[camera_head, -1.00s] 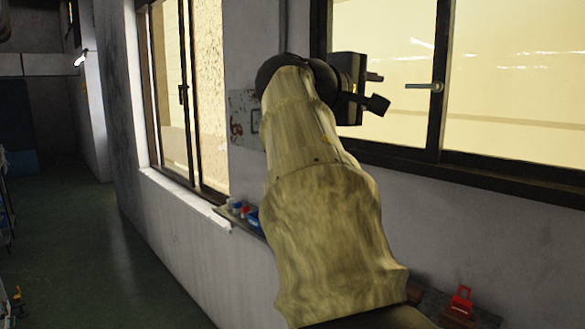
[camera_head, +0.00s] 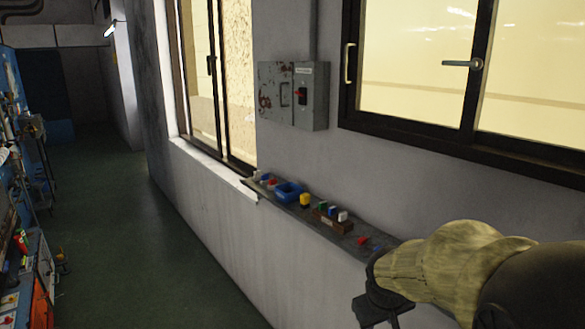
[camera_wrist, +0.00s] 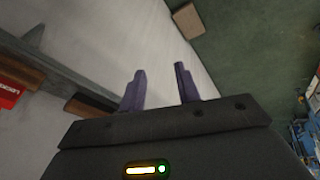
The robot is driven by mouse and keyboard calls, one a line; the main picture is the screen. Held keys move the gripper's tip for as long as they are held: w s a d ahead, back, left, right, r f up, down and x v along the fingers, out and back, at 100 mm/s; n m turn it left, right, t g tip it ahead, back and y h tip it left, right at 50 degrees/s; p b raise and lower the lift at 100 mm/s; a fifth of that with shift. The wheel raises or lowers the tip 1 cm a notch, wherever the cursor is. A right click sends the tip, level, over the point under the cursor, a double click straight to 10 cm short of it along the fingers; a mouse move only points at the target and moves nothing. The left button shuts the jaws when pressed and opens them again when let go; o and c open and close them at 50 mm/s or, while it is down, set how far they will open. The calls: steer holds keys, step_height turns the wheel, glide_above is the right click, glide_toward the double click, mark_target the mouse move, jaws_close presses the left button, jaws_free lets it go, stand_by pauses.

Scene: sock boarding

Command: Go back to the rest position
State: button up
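My gripper (camera_head: 376,310) is at the lower right of the head view, at the end of my arm in its pale yellow cover. It is low in front of the wall, near the right end of a narrow ledge. In the wrist view, my gripper (camera_wrist: 158,80) shows two dark purple fingers standing apart with nothing between them. Its fingertips are partly cut off from sight in the head view.
The ledge (camera_head: 345,240) holds a blue bin (camera_head: 289,192), a yellow item (camera_head: 305,200) and several small things. A grey electrical box (camera_head: 311,95) hangs on the wall between windows. A cluttered blue bench (camera_head: 15,190) stands left. The green floor (camera_head: 125,240) is open.

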steer(key=s+a+f+m+g+y, duration=0.1)
steer(key=s+a+f+m, duration=0.1)
steer(key=s+f, duration=0.4)
steer(key=s+m, duration=0.1)
steer(key=s, duration=0.3)
steer(key=shift+s+a+f+g, duration=0.3)
steer(key=shift+s, duration=0.1)
